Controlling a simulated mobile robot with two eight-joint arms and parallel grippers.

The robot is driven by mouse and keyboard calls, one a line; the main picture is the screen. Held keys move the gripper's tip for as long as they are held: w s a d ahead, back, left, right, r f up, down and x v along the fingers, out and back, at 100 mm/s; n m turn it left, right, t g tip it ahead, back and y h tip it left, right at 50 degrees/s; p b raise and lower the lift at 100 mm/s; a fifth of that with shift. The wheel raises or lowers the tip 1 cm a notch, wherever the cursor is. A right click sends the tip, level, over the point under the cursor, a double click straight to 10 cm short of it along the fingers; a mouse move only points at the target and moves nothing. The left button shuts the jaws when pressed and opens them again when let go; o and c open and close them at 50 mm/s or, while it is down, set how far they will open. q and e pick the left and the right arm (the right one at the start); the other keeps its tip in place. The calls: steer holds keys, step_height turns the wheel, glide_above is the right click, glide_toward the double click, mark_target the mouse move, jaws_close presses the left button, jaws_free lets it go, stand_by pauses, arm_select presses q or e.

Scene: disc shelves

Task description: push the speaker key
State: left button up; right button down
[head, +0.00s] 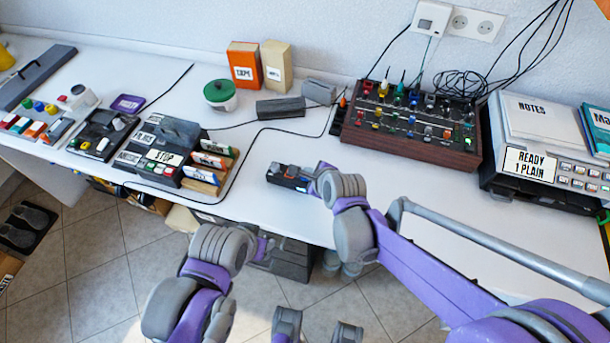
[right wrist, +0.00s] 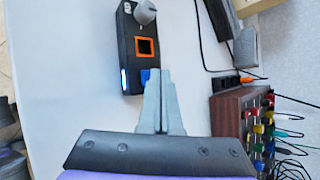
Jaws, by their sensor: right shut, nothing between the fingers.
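A small black box (head: 283,177) lies on the white table in front of my right gripper (head: 315,172). In the right wrist view the box (right wrist: 127,45) has a grey knob (right wrist: 144,11), an orange-framed square (right wrist: 145,47), a lit white strip and a blue key (right wrist: 145,76). No label reading "speaker" is legible, so I cannot tell which part is the speaker key. My right gripper (right wrist: 157,72) is shut and empty, its tips at the blue key's edge, partly covering it. Contact cannot be told. My left gripper (head: 264,248) is low before the table edge, its fingers unclear.
A mixer panel (head: 408,143) with coloured knobs and cables stands behind to the right, a printer (head: 540,150) further right. A black cable (head: 262,128) crosses the table. Bare table surrounds the box.

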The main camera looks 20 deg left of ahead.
steer(key=shift+f, duration=0.2)
steer(key=shift+r, duration=0.2)
steer(key=shift+r+p, duration=0.45)
steer(key=shift+r, duration=0.1)
step_height(320, 180, up, 6)
steer(key=p, duration=0.4)
stand_by(0.4)
